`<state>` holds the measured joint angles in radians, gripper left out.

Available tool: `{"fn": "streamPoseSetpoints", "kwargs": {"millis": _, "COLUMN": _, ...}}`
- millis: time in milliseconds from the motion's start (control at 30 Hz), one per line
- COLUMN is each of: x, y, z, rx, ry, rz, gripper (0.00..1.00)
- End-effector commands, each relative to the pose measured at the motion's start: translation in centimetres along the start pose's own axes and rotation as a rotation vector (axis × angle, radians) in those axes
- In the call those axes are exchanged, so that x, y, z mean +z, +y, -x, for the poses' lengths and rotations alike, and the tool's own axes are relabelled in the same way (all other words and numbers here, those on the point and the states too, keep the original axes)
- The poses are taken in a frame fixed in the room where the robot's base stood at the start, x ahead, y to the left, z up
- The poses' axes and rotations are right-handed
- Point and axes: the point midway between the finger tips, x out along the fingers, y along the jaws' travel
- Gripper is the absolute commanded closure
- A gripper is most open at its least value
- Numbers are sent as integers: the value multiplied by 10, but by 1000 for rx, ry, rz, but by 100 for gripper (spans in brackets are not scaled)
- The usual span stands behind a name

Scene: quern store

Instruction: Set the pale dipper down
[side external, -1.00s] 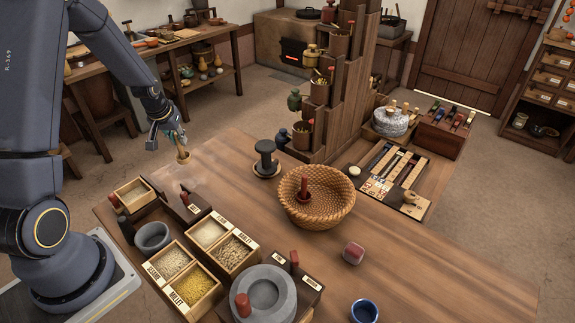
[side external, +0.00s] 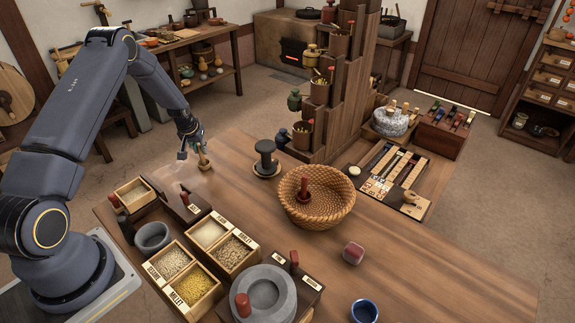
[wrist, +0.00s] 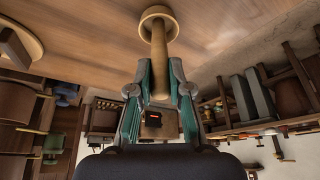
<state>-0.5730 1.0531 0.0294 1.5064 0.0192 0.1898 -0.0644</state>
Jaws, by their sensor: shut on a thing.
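The pale wooden dipper (side external: 204,161) is at the far left part of the wooden table (side external: 240,205). My gripper (side external: 196,146) is shut on it from above. In the wrist view, the dipper's handle (wrist: 159,70) runs between the two teal-sided fingers, and its round end (wrist: 158,18) points away from my gripper, towards the tabletop. I cannot tell whether the dipper touches the table or hangs just above it.
Grain boxes (side external: 200,285) and a stone quern (side external: 262,292) fill the near left. The tabletop around the dipper looks clear.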

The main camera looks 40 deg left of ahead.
Motion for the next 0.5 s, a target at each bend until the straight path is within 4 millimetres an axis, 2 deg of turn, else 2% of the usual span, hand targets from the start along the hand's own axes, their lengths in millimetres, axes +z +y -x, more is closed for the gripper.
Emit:
{"fn": "streamPoseSetpoints", "kwargs": {"millis": 233, "x": 1, "y": 0, "z": -2, "rx": 0, "ry": -1, "rz": 0, "gripper": 100}}
{"fn": "streamPoseSetpoints", "kwargs": {"millis": 267, "x": 1, "y": 0, "z": -3, "rx": 0, "ry": -1, "rz": 0, "gripper": 81}}
{"fn": "streamPoseSetpoints", "kwargs": {"millis": 500, "x": 1, "y": 0, "z": -2, "rx": 0, "ry": 0, "rz": 0, "gripper": 56}}
